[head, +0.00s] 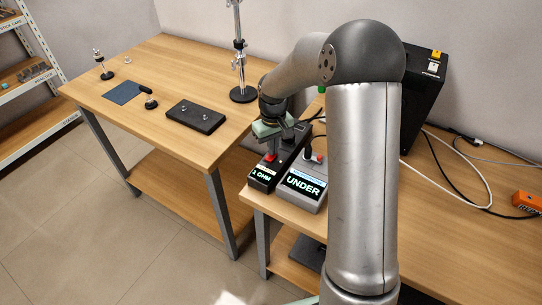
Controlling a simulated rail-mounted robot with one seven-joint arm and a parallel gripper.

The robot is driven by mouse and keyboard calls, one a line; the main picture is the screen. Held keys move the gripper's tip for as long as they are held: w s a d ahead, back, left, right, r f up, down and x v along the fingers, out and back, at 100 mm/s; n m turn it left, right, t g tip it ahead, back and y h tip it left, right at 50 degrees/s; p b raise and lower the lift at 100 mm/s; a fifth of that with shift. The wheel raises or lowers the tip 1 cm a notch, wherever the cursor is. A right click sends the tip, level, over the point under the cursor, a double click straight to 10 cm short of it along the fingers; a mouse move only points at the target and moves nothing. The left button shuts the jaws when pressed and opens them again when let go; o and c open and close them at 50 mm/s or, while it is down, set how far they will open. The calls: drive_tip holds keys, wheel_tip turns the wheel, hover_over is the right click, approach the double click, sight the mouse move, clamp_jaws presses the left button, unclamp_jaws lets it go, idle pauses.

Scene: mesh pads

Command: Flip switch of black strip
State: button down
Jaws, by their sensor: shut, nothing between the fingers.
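A long black unit (262,177) with a lit display reading "1 OHM" lies at the front left corner of the right bench; it looks like the black strip. A small red part (270,157), perhaps its switch, shows behind the display. My gripper (271,150) points down over this unit, close above or at the red part. Its fingers are shut and hold nothing. I cannot tell whether the fingertips touch the red part. My gripper and wrist hide some of the unit's rear.
A grey unit (309,197) reading "UNDER", with its own red part (318,158), stands close on the right. A black case (424,95), cables and an orange box (526,203) lie farther right. The left bench holds a black block (195,116) and a stand (243,94).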

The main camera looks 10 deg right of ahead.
drive_tip(key=shift+r+p, duration=2.35)
drive_tip(key=shift+r, duration=1.1)
drive_tip(key=s+r+m, duration=0.1)
drive_tip(key=s+r, duration=0.3)
drive_tip(key=s, duration=1.1)
drive_tip(key=s+r+m, duration=0.2)
drive_tip(key=s+r, duration=0.2)
drive_tip(key=s, duration=1)
drive_tip(key=shift+s+t, duration=0.3)
drive_tip(key=shift+s, duration=0.05)
